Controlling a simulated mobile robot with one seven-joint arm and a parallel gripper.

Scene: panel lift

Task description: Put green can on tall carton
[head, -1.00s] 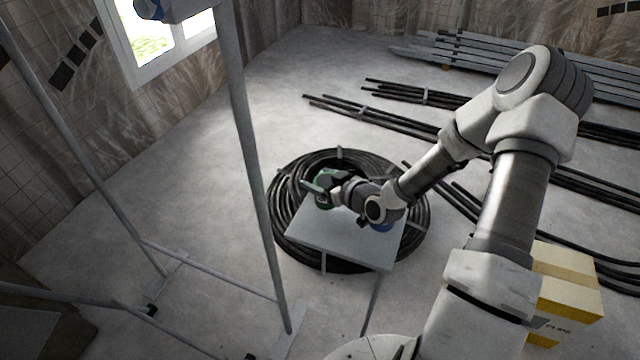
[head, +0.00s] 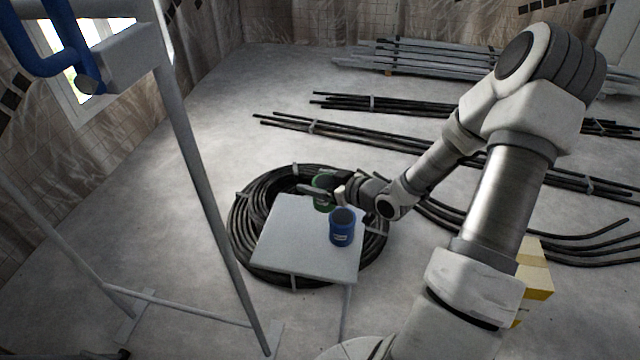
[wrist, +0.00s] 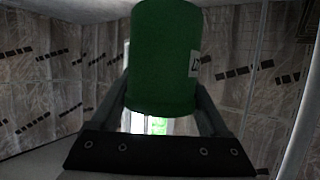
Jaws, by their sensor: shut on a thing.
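The green can (head: 321,200) is in my gripper (head: 325,189), at the far edge of a small light table in the head view. In the wrist view the green can (wrist: 165,58) fills the upper middle, upright between the two fingers of my gripper (wrist: 163,100), which are shut on it. I cannot tell from the head view whether its base touches the table. A tall carton is not clearly identifiable; yellow cartons (head: 535,268) show at the right, partly hidden behind my arm.
The light table (head: 290,245) bears a blue can (head: 343,228) near the green one. A black cable coil (head: 245,225) lies around it. A grey metal frame (head: 200,180) stands at the left. Black pipes (head: 400,150) lie on the floor behind.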

